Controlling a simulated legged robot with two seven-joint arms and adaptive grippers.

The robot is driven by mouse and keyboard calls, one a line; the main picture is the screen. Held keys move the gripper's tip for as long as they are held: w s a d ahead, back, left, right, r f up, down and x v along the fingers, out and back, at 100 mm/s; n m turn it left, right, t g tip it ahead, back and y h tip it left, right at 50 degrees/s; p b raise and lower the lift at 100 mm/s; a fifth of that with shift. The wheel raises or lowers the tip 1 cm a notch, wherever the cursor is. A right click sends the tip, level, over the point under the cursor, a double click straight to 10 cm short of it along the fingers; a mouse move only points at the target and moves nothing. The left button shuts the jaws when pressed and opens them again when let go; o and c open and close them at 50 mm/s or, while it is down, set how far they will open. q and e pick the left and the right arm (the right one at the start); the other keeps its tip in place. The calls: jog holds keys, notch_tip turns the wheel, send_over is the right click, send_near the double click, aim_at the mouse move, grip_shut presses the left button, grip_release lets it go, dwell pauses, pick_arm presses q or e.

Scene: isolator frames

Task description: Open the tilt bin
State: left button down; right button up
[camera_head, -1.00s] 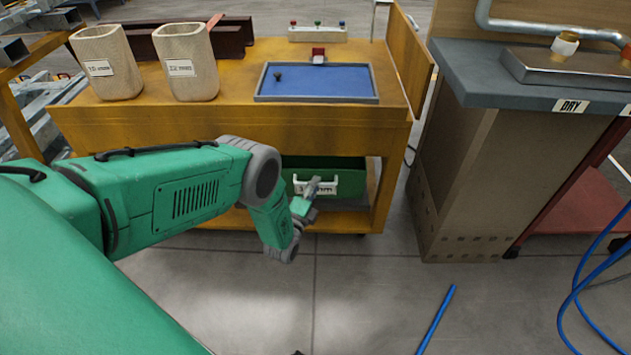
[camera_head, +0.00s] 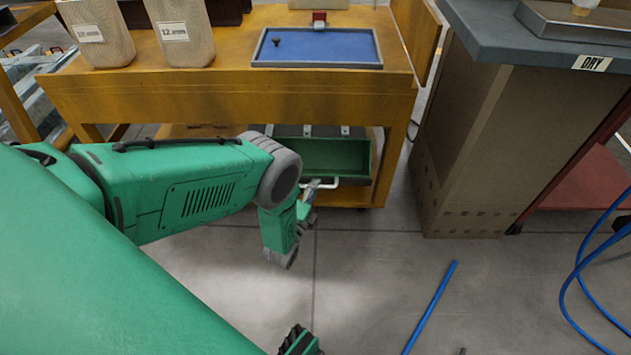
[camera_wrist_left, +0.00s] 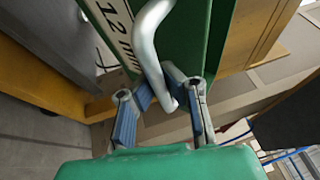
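The green tilt bin (camera_head: 345,157) is under the yellow cart's top. It is tipped forward, and its open top and inside show in the head view. Its front, with a white label reading about "12 mm", shows in the left wrist view (camera_wrist_left: 193,40). The pale bar handle (camera_head: 345,182) is on the bin's front; it also shows in the wrist view (camera_wrist_left: 147,40). My left gripper (camera_head: 312,187) is at the handle's left part. In the wrist view its blue-padded fingers (camera_wrist_left: 163,90) bend in around the handle, shut on it.
The yellow cart (camera_head: 200,97) carries a blue-lined tray (camera_head: 318,48) and two pale containers (camera_head: 97,35) (camera_head: 183,30). A grey-topped bench (camera_head: 480,130) stands right. A blue rod (camera_head: 430,305) and blue hose (camera_head: 568,300) lie on the floor. The floor before the cart is largely clear.

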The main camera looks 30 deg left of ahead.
pick_arm(q)
jog(key=shift+s+d+f, duration=0.2)
jog(key=shift+s+f, duration=0.25)
jog(key=shift+f, duration=0.05)
jog(key=c, duration=1.6)
grip_release()
jog(key=shift+r, duration=0.2)
jog(key=shift+w, duration=0.1)
jog(key=v, duration=1.2)
